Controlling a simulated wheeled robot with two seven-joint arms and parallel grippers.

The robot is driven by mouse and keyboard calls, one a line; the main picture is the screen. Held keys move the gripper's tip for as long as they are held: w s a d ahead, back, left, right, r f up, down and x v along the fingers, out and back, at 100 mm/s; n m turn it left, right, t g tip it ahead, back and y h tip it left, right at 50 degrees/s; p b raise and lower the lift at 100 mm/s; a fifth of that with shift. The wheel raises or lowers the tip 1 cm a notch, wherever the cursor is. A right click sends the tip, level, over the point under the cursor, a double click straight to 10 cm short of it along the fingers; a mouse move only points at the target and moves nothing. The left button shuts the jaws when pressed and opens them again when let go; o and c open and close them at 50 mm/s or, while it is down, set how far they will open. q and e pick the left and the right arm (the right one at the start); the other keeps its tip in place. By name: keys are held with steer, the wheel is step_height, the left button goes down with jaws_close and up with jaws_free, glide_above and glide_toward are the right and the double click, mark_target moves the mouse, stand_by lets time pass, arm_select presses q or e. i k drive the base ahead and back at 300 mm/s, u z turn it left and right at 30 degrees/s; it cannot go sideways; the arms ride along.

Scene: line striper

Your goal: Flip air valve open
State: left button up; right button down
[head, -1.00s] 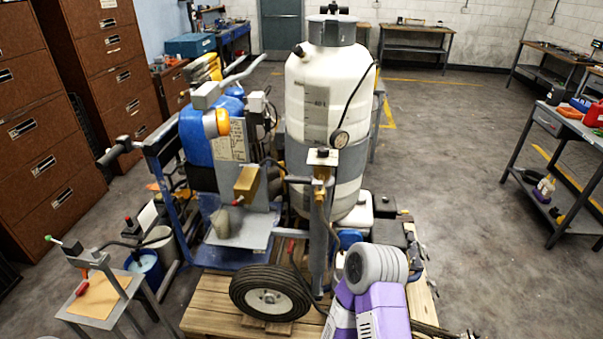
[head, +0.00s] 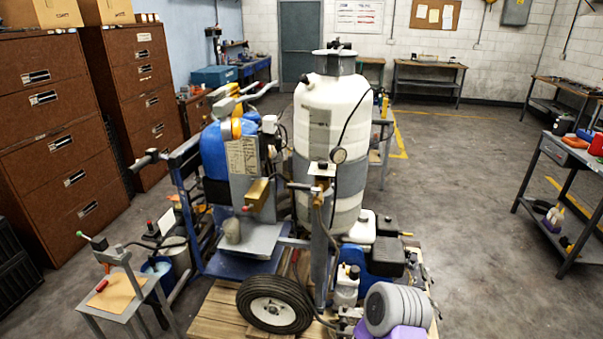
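The line striper stands in the middle of the head view, with a large white tank (head: 327,110), a blue tank (head: 214,150) and a black front wheel (head: 274,305). A brass-coloured block (head: 258,194) sits on its near side. A small fitting with a dark knob (head: 321,168) tops the grey post in front of the white tank. A green-tipped lever (head: 88,238) stands on a small side stand at the left. I cannot tell which part is the air valve or how it is set. Neither gripper shows; only a grey and purple part of my arm is at the bottom right.
The striper rests on a wooden pallet (head: 215,318). The small stand (head: 120,292) is close to its left side. Brown drawer cabinets (head: 55,140) line the left. A workbench (head: 565,150) stands at the right. The floor between striper and workbench is clear.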

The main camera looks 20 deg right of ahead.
mark_target(291, 186)
steer(key=z, duration=0.95)
steer(key=i, duration=0.65)
steer(key=u, duration=0.55)
